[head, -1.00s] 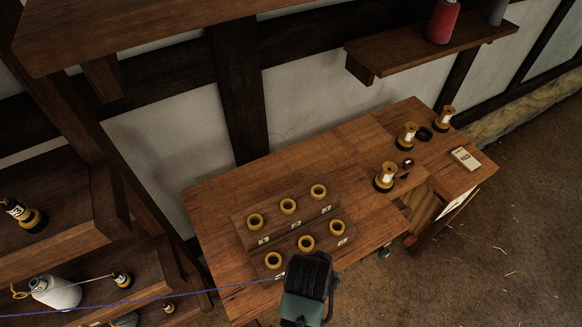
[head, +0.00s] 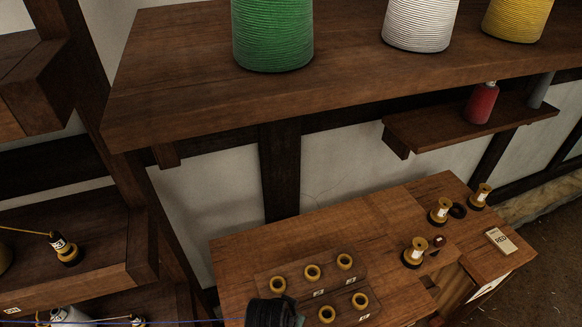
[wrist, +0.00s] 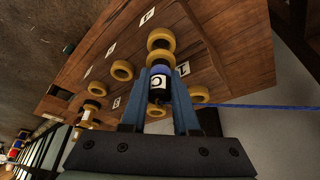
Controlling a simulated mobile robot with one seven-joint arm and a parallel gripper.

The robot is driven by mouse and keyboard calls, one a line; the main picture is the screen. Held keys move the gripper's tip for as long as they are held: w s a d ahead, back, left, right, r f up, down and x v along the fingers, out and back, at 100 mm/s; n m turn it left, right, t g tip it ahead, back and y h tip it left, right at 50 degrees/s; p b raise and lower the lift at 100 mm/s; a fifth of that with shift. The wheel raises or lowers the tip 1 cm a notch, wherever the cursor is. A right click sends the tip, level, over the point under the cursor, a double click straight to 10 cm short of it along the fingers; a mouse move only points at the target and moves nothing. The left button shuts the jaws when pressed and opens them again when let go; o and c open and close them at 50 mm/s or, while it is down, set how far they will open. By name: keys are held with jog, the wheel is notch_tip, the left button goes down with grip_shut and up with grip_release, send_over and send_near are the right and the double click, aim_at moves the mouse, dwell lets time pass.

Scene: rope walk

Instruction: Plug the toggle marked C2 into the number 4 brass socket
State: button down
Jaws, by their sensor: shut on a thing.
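My gripper (wrist: 160,100) is shut on a dark toggle with a blue band and a white label (wrist: 158,82). A letter C reads on the label; any number is not clear. The toggle's end is close to a brass socket (wrist: 160,57); I cannot tell whether it touches. In the head view my gripper (head: 275,312) is at the bottom edge, in front of the socket block (head: 300,296), and the toggle is hidden. Brass sockets (head: 312,271) stand in two rows with small white number plates (head: 364,317), too small to read surely.
Several brass and black toggles (head: 415,252) stand at the bench's right, near a card reading RED (head: 500,241). A shelf with green (head: 272,35), white and yellow spools overhangs the back. A blue line (head: 120,321) runs left from my gripper.

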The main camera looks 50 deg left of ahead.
jog(key=shift+f+b, duration=0.35)
jog(key=shift+f, duration=0.4)
jog(key=shift+f, duration=0.55)
dwell(1.4)
jog(key=c, duration=0.9)
grip_release()
jog(key=shift+c, duration=0.2)
jog(key=p+v, duration=1)
jog(key=v, duration=0.1)
jog(key=shift+s, duration=0.1)
